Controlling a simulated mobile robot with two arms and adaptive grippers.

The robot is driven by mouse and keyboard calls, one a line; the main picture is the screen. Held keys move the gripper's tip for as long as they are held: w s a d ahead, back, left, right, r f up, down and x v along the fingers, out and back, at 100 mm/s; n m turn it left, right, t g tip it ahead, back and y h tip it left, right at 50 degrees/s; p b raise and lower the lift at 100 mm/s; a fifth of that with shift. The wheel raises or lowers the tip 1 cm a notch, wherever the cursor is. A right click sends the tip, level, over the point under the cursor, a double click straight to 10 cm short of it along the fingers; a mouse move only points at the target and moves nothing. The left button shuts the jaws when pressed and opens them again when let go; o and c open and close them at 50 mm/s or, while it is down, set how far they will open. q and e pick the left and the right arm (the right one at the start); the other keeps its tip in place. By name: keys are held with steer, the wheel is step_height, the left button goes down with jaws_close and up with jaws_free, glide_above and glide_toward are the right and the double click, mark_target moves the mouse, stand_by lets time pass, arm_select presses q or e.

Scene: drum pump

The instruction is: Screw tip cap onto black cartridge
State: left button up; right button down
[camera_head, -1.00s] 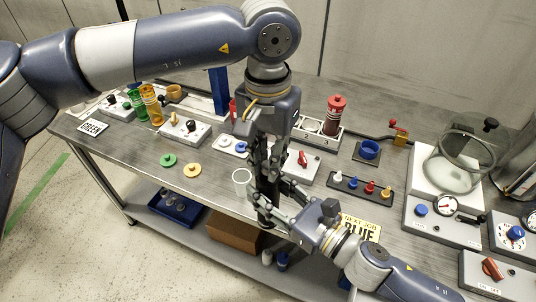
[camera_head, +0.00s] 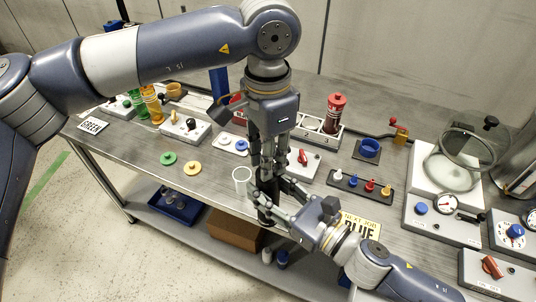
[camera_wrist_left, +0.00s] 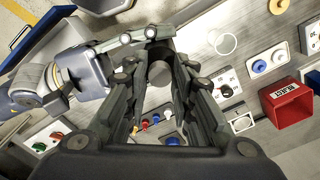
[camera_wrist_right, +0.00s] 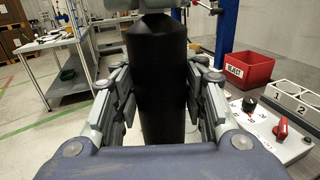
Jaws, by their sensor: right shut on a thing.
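The black cartridge (camera_wrist_right: 157,80) stands upright, held between the fingers of my right gripper (camera_head: 268,200). In the right wrist view the fingers press on both its sides. My left gripper (camera_head: 268,165) points straight down just above the cartridge's top. In the left wrist view its fingers stand apart around a grey round end (camera_wrist_left: 160,73), with space beside it. I cannot tell whether that round end is the tip cap or the cartridge's top. A black rack (camera_head: 349,190) holds small white, blue, red and yellow tips.
A white cup-like ring (camera_head: 242,180) stands close left of the grippers. Green (camera_head: 168,158) and yellow (camera_head: 192,168) discs lie on the table. A red bin (camera_wrist_right: 247,69), switch boxes and a sign reading BLUE (camera_head: 361,224) are nearby. The table's front edge lies below the grippers.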

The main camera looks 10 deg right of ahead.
arm_select(q)
steer(key=shift+o, duration=0.3)
steer(key=shift+r, duration=2.3)
steer(key=shift+c, duration=0.3)
